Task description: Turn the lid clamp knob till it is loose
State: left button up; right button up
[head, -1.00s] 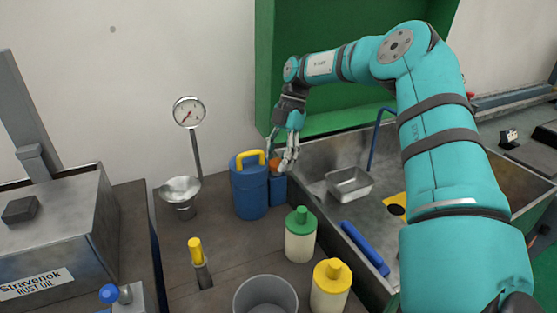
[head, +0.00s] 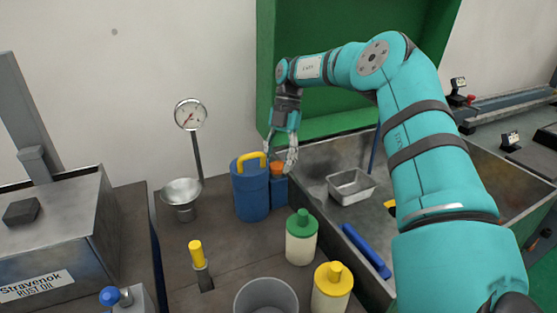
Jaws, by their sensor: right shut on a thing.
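The orange knob (head: 278,169) sits on top of a small blue block (head: 279,190), at the right side of a blue can (head: 250,190) with a yellow handle. My right gripper (head: 280,156) reaches down from above, with one finger on the left of the knob and one on the right. It is shut on the orange knob. The picture does not show how tight or loose the knob is. My left gripper is not in view.
A green-capped bottle (head: 301,240) and a yellow-capped bottle (head: 331,290) stand nearer on the bench. A steel sink (head: 330,210) holding a metal pan (head: 351,187) is at the right. A dial gauge (head: 190,114) and funnel (head: 181,192) stand at the left.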

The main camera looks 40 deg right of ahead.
jog(key=o, duration=1.2)
jog(key=shift+c, duration=0.2)
jog(key=v, duration=0.7)
jog(key=shift+r, duration=0.25)
jog(key=shift+d, duration=0.15)
